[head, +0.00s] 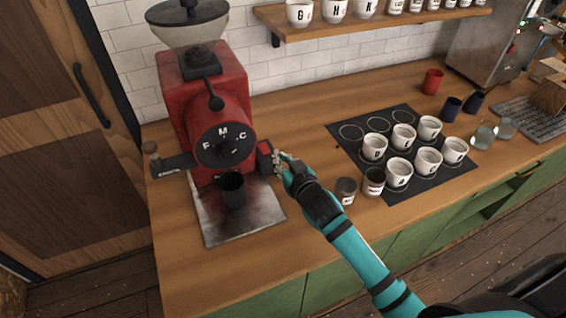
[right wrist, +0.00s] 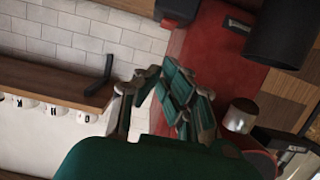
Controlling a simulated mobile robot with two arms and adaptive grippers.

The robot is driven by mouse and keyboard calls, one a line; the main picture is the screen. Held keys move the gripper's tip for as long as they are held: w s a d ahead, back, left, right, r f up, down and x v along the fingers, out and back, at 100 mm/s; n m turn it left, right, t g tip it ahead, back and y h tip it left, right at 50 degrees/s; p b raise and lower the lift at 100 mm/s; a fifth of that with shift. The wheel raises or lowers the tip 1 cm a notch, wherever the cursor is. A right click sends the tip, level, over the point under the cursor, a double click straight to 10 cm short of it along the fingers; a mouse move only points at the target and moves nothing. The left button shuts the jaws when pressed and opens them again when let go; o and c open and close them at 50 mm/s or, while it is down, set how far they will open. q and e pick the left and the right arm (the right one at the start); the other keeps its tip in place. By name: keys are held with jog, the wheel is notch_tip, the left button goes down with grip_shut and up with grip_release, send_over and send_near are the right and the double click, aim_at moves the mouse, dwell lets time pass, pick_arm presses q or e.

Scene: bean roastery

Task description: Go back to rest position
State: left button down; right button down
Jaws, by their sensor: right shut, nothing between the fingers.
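My right gripper (head: 280,160) is shut and empty, just right of the red grinder (head: 202,105), close to its small black-and-red side switch (head: 265,148). I cannot tell whether the fingertips touch the switch. In the right wrist view, the gripper's fingers (right wrist: 165,95) are together, with the grinder's red body (right wrist: 212,50) behind them. My right arm reaches in from the lower right, over the counter's front edge. My left gripper is not in view.
A dark cup (head: 232,190) stands on the metal tray (head: 215,228) below the grinder. Two tins (head: 346,190) stand right of my forearm. Several lettered white cups (head: 399,172) stand on a black mat (head: 345,146). A wall shelf (head: 290,28) holds more cups.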

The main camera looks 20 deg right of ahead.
jog(key=shift+s+r, duration=0.1)
jog(key=shift+s, duration=0.2)
jog(key=shift+w, duration=0.1)
